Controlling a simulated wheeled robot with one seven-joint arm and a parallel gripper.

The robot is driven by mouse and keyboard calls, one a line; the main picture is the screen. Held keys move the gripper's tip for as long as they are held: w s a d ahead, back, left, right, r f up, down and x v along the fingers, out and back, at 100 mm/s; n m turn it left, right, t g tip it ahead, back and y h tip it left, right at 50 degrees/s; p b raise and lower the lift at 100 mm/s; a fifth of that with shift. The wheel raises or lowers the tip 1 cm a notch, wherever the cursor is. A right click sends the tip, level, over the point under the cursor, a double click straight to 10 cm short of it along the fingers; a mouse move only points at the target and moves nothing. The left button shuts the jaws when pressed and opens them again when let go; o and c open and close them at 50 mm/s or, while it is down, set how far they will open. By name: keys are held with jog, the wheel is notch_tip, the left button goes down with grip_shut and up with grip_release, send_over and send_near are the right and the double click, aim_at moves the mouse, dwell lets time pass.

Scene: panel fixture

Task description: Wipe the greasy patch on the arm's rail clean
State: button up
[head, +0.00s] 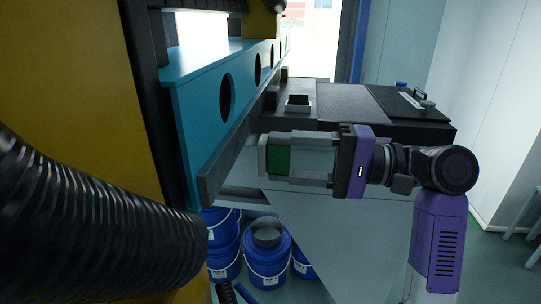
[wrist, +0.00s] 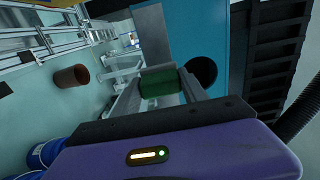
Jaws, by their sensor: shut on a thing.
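My gripper (head: 272,160) is shut on a green pad (head: 279,161), held between its two fingertips. The pad also shows in the wrist view (wrist: 162,86), across the fingertips. A long grey rail (head: 232,150) runs along the lower edge of a teal beam with round holes. The rail shows in the wrist view (wrist: 151,32) just beyond the pad. In the head view my gripper is just right of the rail's near end. I cannot tell whether the pad touches the rail. I cannot make out a greasy patch on the rail.
The teal beam (head: 200,110) stands left of my gripper. A dark-topped cabinet (head: 335,100) stands behind my gripper. Blue buckets (head: 265,262) stand on the floor below. A black ribbed hose (head: 90,220) fills the lower left. A brown cylinder (wrist: 71,76) shows in the wrist view.

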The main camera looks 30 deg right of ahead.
aim_at(266, 157)
jog(key=shift+s+d, duration=0.4)
jog(key=shift+d, duration=0.15)
jog(key=shift+d, duration=0.1)
jog(key=v, duration=0.2)
jog(key=shift+s+d, duration=0.25)
jog(key=shift+d, duration=0.05)
jog(key=shift+a, duration=0.1)
dwell(0.3)
jog(key=shift+x, duration=3.35)
jog(key=shift+x, duration=1.05)
